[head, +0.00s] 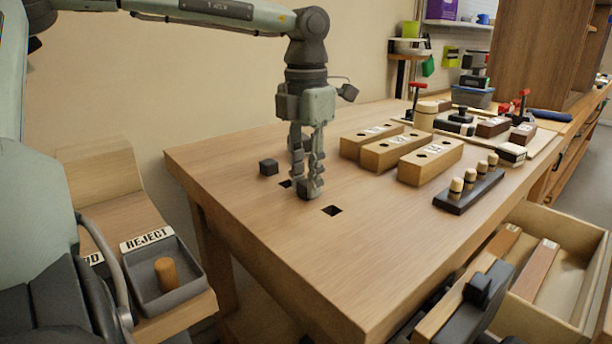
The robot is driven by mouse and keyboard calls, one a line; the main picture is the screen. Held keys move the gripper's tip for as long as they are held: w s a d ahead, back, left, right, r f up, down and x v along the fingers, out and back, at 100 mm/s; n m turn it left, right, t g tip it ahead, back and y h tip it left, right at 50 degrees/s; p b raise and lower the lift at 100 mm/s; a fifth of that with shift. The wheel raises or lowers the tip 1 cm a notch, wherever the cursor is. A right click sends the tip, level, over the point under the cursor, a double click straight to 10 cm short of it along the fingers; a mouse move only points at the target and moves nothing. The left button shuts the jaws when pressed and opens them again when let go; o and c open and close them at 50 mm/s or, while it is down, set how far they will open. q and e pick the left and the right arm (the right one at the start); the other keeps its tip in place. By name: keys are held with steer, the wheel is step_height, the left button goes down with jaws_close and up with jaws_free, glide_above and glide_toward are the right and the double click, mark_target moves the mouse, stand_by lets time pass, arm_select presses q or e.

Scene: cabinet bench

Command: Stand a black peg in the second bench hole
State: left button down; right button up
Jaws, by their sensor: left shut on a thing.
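My left gripper (309,186) reaches down over the wooden bench (270,240), shut on a dark peg (311,192) at its fingertips. The peg's lower end is at or just above the bench top; I cannot tell whether it is in a hole. A square hole (332,210) lies open right of and nearer than the gripper. Another dark hole (286,184) shows just left of the fingers, partly hidden. My right gripper is not in view.
Drilled wooden blocks (430,162) and a dark rack of light-topped pegs (468,190) stand to the right. Clamps and a board (540,145) lie behind. An open drawer (560,270) juts out at front right. A REJECT tray (190,270) holds a wooden peg (166,274).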

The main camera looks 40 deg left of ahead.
arm_select(q)
steer(key=shift+f, duration=0.1)
steer(key=c, duration=1)
jaws_free()
steer(key=shift+r+p, duration=2.5)
steer(key=shift+r, duration=1.1)
steer(key=shift+f, duration=0.1)
